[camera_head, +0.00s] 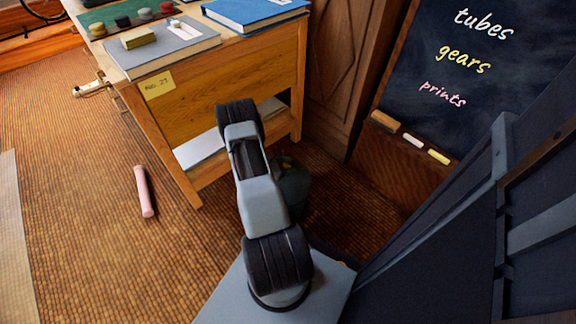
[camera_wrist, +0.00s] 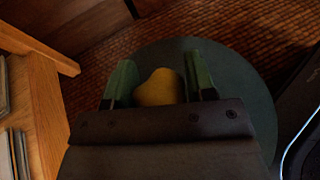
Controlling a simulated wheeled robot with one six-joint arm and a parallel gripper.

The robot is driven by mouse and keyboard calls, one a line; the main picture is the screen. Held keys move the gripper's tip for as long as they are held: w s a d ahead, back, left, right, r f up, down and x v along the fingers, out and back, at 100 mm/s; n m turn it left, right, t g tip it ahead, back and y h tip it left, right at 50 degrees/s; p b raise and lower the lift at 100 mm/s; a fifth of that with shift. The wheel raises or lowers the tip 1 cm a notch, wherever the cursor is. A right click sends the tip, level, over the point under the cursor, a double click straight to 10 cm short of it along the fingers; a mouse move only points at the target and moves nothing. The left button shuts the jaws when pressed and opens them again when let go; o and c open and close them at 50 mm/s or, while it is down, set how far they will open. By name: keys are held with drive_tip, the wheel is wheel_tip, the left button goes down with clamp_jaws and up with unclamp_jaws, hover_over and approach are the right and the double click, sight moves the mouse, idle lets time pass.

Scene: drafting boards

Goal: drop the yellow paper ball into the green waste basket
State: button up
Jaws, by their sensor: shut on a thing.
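My gripper (camera_wrist: 160,76) shows in the wrist view with its two green fingers closed on the yellow paper ball (camera_wrist: 156,88). The ball sits between the fingers and its lower part is hidden by the gripper body. A round dark green shape, the green waste basket (camera_wrist: 245,85), lies behind and below the ball in the wrist view. The ball appears over it, but its height above the rim is unclear. In the head view the basket (camera_head: 296,184) is dark and partly hidden behind my arm. The gripper and ball are hidden there.
A wooden drafting table (camera_head: 220,80) stands at the upper left, with a blue book (camera_head: 255,10) and grey board (camera_head: 160,45) on top. A pink roll (camera_head: 145,192) lies on the woven floor. A chalkboard (camera_head: 440,100) leans at the right. Open floor lies at left.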

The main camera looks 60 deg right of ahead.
drive_tip(key=shift+f, duration=0.2)
drive_tip(key=o, duration=1)
drive_tip(key=shift+c, duration=0.2)
drive_tip(key=p+v, duration=0.3)
drive_tip(key=v, duration=1)
drive_tip(key=shift+w+a+r+p, duration=0.2)
drive_tip(key=shift+a+r+p, duration=0.1)
drive_tip(key=shift+p, duration=0.1)
